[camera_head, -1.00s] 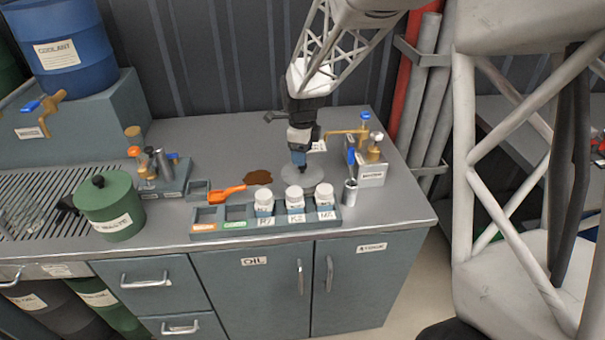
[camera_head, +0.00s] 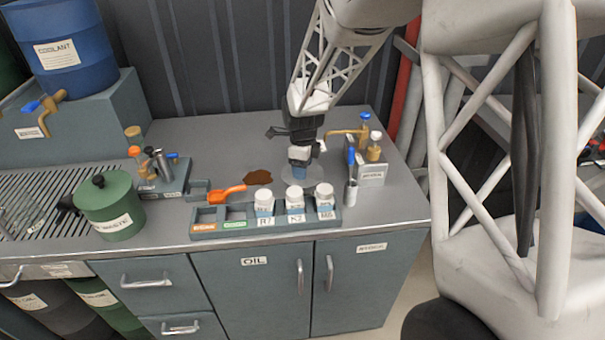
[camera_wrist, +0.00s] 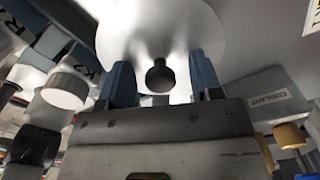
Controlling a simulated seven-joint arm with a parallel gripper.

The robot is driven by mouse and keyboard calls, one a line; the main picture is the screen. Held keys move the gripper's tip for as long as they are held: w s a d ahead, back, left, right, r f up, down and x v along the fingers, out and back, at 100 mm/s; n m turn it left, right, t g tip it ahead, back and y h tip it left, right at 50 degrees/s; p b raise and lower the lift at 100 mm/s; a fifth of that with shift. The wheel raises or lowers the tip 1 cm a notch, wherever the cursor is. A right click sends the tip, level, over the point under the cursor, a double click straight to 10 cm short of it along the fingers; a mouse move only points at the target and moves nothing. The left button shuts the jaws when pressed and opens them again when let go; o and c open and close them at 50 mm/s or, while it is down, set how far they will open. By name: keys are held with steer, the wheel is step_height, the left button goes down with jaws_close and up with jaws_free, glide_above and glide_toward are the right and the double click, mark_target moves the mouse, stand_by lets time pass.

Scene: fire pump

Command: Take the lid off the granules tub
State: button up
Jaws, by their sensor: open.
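The granules tub (camera_head: 313,180) is a pale round shape on the bench behind the bottle rack, mostly hidden in the head view by my gripper and the bottles. In the wrist view its wide, pale grey round lid (camera_wrist: 165,30) carries a small black knob (camera_wrist: 160,76). My gripper (camera_head: 299,176) points down over the tub. Its blue fingers (camera_wrist: 164,82) are open, one on each side of the knob, with a visible gap to both. Whether the fingertips touch the lid cannot be told.
A rack (camera_head: 270,222) with several white-capped bottles stands close in front. A green lidded pot (camera_head: 110,207) is farther left.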

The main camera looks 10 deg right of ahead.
steer(key=shift+c, duration=0.2)
stand_by(0.3)
steer(key=c, duration=1)
steer(key=shift+o, duration=0.2)
steer(key=shift+r, duration=0.15)
steer(key=shift+r, duration=4.9)
